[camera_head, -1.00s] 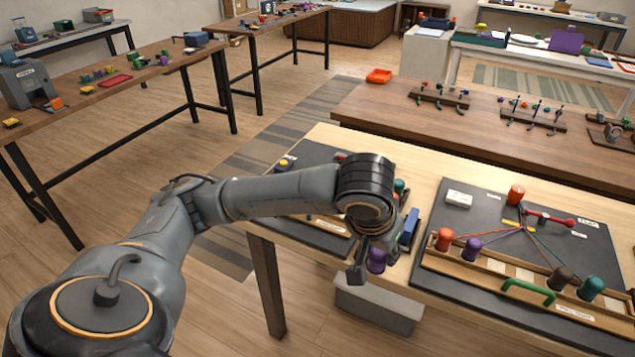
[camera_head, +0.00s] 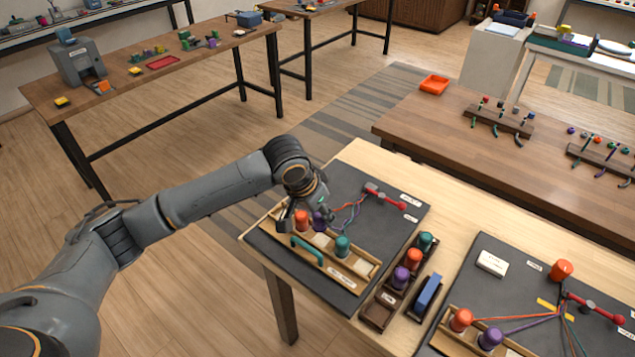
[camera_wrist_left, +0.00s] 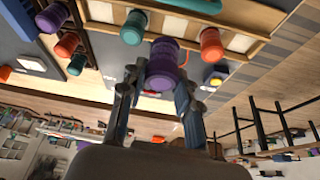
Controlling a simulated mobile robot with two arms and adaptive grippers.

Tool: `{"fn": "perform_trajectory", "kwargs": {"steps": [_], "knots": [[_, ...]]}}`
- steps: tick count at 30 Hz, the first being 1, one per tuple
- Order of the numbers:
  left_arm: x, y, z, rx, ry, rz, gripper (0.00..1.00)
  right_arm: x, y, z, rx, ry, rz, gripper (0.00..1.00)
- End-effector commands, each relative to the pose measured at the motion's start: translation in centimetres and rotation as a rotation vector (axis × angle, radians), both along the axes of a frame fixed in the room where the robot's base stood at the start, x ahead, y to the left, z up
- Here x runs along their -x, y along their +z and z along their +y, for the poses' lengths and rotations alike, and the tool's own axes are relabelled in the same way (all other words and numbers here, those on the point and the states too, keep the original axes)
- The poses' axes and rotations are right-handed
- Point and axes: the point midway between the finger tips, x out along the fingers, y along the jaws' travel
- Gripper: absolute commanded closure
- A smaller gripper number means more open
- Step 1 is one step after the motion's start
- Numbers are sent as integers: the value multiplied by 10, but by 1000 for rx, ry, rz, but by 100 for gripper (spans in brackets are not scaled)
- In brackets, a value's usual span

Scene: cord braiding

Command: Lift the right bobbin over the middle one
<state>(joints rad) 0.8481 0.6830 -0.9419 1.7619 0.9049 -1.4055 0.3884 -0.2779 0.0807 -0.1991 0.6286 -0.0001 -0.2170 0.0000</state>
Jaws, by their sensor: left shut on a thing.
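My left gripper (camera_head: 302,208) is over the left board's wooden tray (camera_head: 352,292). It is shut on a purple bobbin (camera_head: 320,222), which sits between the fingers in the left wrist view (camera_wrist_left: 165,62) and looks nearer than its neighbours. An orange bobbin (camera_head: 302,221) stands on one side and a teal bobbin (camera_head: 342,247) on the other. They also show in the wrist view, orange (camera_wrist_left: 211,44) at right and teal (camera_wrist_left: 132,28) at left. Coloured cords run to a red clamp (camera_head: 385,195). I cannot tell the purple bobbin's height above the tray. My right gripper is not in view.
A dark rack (camera_head: 378,314) with orange, purple and green bobbins stands right of the board, beside a blue block (camera_head: 428,292). A second board (camera_head: 520,258) with bobbins lies further right. The left tray has a green handle (camera_head: 305,248) on its near side.

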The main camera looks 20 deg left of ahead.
Motion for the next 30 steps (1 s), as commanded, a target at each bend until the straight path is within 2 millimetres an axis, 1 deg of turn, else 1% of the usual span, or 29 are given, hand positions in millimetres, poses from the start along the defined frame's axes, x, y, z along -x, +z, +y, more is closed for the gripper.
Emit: {"fn": "perform_trajectory", "kwargs": {"steps": [1, 4, 8, 11, 14, 22, 30], "knots": [[-9, 6, 0, 1, -35, 6, 100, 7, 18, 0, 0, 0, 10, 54], [-22, -1, 1, 1, -100, 5, 100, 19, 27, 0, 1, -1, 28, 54], [-30, -8, 3, -1, -144, 2, 100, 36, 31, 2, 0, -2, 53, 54], [-31, -12, 3, -1, -153, 1, 100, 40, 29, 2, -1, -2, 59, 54], [-31, -16, 3, -1, -155, 0, 100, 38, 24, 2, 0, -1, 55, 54], [-31, -32, 4, -2, -153, 0, 100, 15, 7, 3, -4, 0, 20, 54], [-31, -50, 4, -1, -154, -1, 100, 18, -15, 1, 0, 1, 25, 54]]}}
